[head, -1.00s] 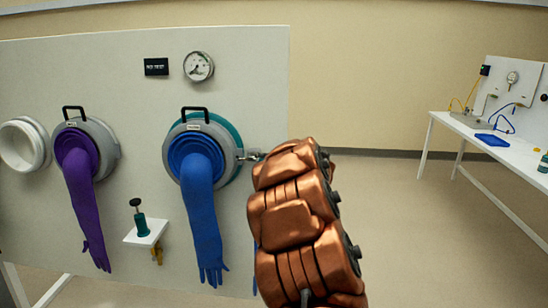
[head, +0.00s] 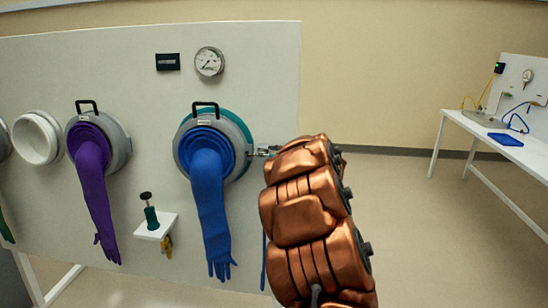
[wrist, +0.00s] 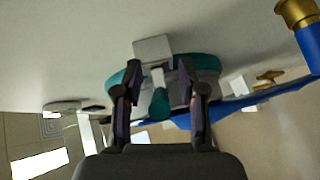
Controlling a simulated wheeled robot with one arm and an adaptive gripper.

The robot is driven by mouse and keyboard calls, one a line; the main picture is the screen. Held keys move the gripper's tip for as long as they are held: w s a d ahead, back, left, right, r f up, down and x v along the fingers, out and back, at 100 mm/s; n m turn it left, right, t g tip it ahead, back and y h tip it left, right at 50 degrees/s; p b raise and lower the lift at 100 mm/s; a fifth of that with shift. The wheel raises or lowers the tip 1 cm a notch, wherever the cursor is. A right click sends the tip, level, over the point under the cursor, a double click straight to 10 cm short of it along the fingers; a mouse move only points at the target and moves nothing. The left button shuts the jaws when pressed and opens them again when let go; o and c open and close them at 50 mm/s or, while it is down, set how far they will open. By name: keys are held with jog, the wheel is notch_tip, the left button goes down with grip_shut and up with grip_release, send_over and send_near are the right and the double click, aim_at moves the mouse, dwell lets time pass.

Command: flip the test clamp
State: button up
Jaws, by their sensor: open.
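In the wrist view, the test clamp appears as a pale metal bracket (wrist: 152,48) on the panel, with a lever ending in a teal grip (wrist: 160,103). My gripper (wrist: 160,72) is open, with one dark finger on each side of the lever. I cannot tell whether either finger touches it. In the head view, a small part of the clamp (head: 262,150) shows at the right edge of the blue-gloved port (head: 203,150). My copper-coloured arm hides my gripper there.
Blue and purple gloves (head: 92,185) hang from the white panel (head: 250,70). A small shelf (head: 150,230) holds a teal, dark-knobbed item (head: 151,215). A gauge (head: 209,62) is above. Open floor lies to the right, before a white table (head: 475,135).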

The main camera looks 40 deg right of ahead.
jog(key=v, duration=1.2)
jog(key=shift+r, duration=0.1)
jog(key=shift+f+b, duration=0.25)
jog(key=shift+b, duration=0.15)
jog(key=shift+c, duration=1.4)
jog(key=f+n+y+b, duration=0.1)
jog(key=b, duration=0.1)
jog(key=s+a+f+n+t+y+b, duration=0.1)
jog(key=n+b, duration=0.1)
jog(key=shift+s+a+n, duration=0.25)
jog(key=shift+s+n, duration=0.05)
jog(key=shift+s, duration=0.05)
grip_shut()
jog(key=w+d+n+t+y+p, duration=0.1)
jog(key=w+n+y+p, duration=0.1)
jog(key=w, duration=0.6)
jog(key=shift+d+r+n+y+p, duration=0.2)
jog(key=shift+d+n+y+p, duration=0.2)
jog(key=shift+n, duration=0.5)
